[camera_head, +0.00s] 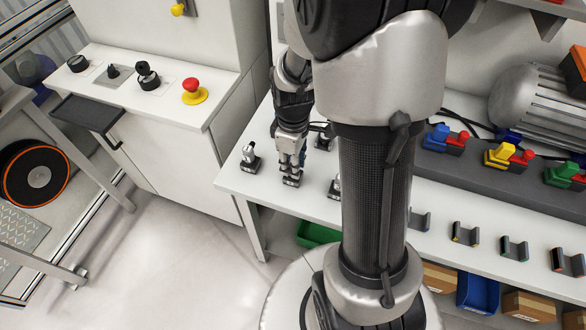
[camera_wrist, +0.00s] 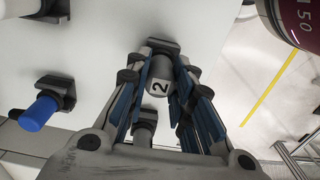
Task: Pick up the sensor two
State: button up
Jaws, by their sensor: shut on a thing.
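Sensor two (camera_wrist: 161,75) is a short grey cylinder with a black "2" on a white face, in the middle of the wrist view. My gripper (camera_wrist: 162,68) is shut on it, with a blue-padded finger on each side. A dark holder (camera_wrist: 155,46) shows just behind the sensor; I cannot tell whether the sensor still sits in it. In the head view my gripper (camera_head: 291,163) points down close over the white table (camera_head: 232,180), near its left end. The sensor is mostly hidden by the fingers there.
A blue-ended part in a dark holder (camera_wrist: 40,113) stands left in the wrist view. Other small holders stand close by on the table, one left of my gripper (camera_head: 250,160) and one right (camera_head: 334,188). Coloured connectors (camera_head: 500,156) and a motor (camera_head: 530,100) are further right.

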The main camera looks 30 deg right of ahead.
grip_shut()
jog(key=shift+r, duration=0.1)
notch_tip(320, 180, up, 20)
jog(key=p, duration=0.6)
jog(key=shift+p, duration=0.4)
